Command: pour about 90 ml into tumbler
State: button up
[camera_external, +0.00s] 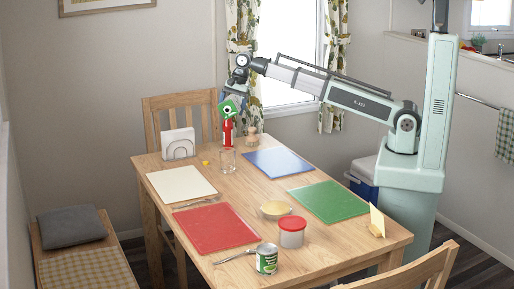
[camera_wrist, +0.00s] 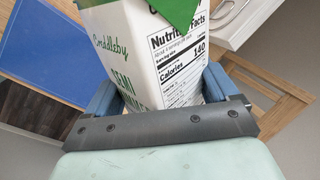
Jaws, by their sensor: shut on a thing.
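My gripper (camera_external: 233,92) is shut on a white and green milk carton (camera_wrist: 153,55), with a blue finger on each side of it in the wrist view. In the external view the carton (camera_external: 236,107) is small and looks tilted, held above the far part of the table. A clear glass tumbler (camera_external: 227,161) stands on the table below the carton, slightly to its left. I cannot tell whether there is liquid in the tumbler. No stream shows. The carton's spout is not clear in either view.
A red bottle (camera_external: 227,134) shows between carton and tumbler in the picture. A napkin holder (camera_external: 179,145) stands left, a wooden pot (camera_external: 251,134) right. Blue (camera_external: 277,162), white (camera_external: 181,183), green (camera_external: 329,201) and red (camera_external: 211,228) mats cover much of the table (camera_external: 165,218).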

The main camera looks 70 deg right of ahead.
jog(key=shift+f+h, duration=0.3)
jog(key=shift+f, duration=0.1)
jog(key=shift+a+f+h, duration=0.1)
jog(key=shift+f+h, duration=0.4)
jog(key=shift+f, duration=0.15)
jog(key=shift+f, duration=0.45)
